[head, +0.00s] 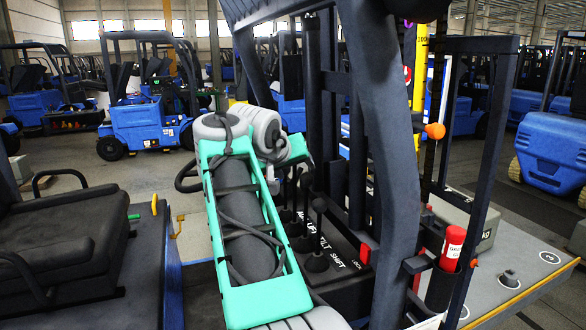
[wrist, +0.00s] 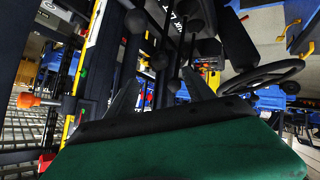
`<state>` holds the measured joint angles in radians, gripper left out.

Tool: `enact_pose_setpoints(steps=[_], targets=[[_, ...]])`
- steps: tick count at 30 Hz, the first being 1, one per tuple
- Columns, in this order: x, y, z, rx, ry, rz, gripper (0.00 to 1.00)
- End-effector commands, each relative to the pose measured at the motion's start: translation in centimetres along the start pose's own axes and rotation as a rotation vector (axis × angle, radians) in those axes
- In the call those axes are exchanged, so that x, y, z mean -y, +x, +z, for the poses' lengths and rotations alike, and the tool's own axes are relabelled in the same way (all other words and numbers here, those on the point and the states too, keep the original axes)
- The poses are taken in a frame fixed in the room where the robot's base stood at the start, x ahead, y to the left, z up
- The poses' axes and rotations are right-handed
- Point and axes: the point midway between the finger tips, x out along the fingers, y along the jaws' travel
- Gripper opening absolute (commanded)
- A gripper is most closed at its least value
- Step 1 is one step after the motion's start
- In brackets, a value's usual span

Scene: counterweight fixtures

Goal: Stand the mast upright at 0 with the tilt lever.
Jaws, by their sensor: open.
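A dark control box stands at centre in the head view, with LIFT, TILT and SHIFT printed on its top. The tilt lever (head: 306,181) has a round black knob and rises by the word TILT. Similar black levers stand on both sides of it. The mast (head: 490,150) appears as dark upright rails at right; I cannot read its angle. My gripper (wrist: 175,77) shows in the wrist view as two dark fingers, open and apart, with lever knobs beyond them. I cannot tell which knob there is tilt.
A thick dark pillar (head: 372,150) slants close by the levers. A black seat (head: 55,235) is at left. A red cylinder (head: 452,248) and an orange knob (head: 434,131) are at right. A steering wheel (wrist: 262,76) shows in the wrist view. Blue forklifts (head: 148,120) stand behind.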

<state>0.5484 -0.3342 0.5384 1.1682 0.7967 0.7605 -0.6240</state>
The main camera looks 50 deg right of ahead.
Motion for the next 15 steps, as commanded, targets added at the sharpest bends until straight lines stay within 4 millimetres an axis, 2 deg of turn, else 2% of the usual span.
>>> enact_pose_setpoints(steps=[5, 15], targets=[[-0.2, 2.3, 0.1, 0.002, 0.000, 0.006, 0.62], [-0.2, 9.6, 0.0, 0.001, 0.002, 0.003, 0.62]])
